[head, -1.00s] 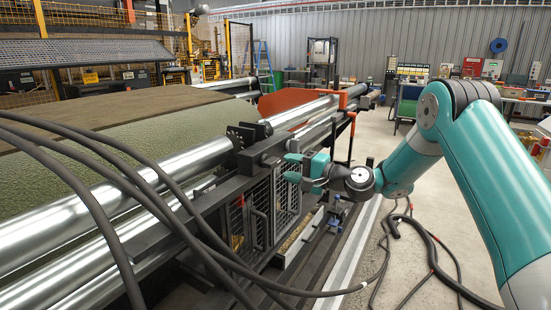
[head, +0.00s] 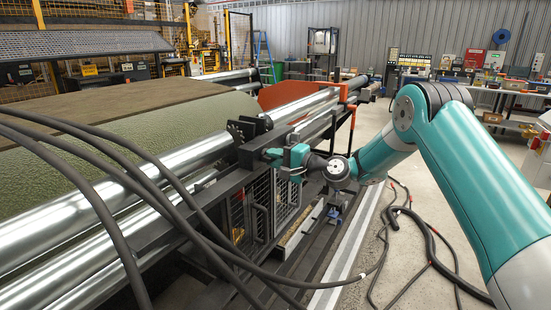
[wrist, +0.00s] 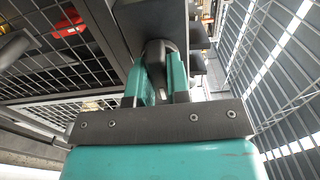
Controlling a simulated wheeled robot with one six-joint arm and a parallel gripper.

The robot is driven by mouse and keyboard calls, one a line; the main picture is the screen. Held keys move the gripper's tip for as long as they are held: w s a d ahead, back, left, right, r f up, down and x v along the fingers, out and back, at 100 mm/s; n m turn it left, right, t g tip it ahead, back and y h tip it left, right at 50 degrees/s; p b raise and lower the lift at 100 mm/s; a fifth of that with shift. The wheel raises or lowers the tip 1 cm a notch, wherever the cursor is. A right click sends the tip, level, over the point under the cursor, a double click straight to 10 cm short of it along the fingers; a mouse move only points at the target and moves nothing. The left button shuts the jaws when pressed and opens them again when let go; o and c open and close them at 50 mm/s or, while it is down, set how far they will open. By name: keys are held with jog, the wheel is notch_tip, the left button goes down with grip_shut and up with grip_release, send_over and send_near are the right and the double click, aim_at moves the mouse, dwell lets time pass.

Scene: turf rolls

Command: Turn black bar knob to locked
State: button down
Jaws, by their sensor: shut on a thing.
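The black bar knob (wrist: 154,53) shows in the wrist view as a dark, rounded bar on a dark flat part of the machine. My gripper (wrist: 156,72) has its two teal fingers closed around it, one on each side. In the head view my gripper (head: 273,156) reaches the side of the machine's dark frame, just below the ends of the shiny rollers. The knob is hidden there behind the fingers. Its markings, and so its exact setting, cannot be read in either view.
Shiny rollers (head: 150,178) and a green turf sheet (head: 130,125) fill the left. Wire mesh doors (head: 285,200) stand below my gripper. Thick black hoses (head: 110,160) cross in front. An orange-red post (head: 350,125) stands beyond. The concrete floor at right has loose cables.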

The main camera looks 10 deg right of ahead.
jog(key=shift+f+b, duration=0.15)
jog(key=shift+b, duration=0.3)
jog(key=shift+f+n+b, duration=0.1)
jog(key=shift+n+b, duration=0.6)
jog(key=shift+b, duration=0.1)
jog(key=n+b, duration=0.2)
jog(key=b, duration=0.1)
jog(key=shift+f+b, duration=0.15)
jog(key=shift+b, duration=0.25)
jog(key=n+b, duration=0.5)
jog(key=b, duration=0.3)
jog(key=shift+n, duration=0.4)
jog(key=n+b, duration=0.5)
jog(key=b, duration=0.2)
jog(key=n+b, duration=0.1)
jog(key=b, duration=0.1)
jog(key=n+b, duration=0.2)
jog(key=shift+r, duration=0.25)
jog(key=shift+r+n, duration=0.1)
jog(key=shift+n, duration=0.4)
jog(key=c, duration=1.1)
grip_release()
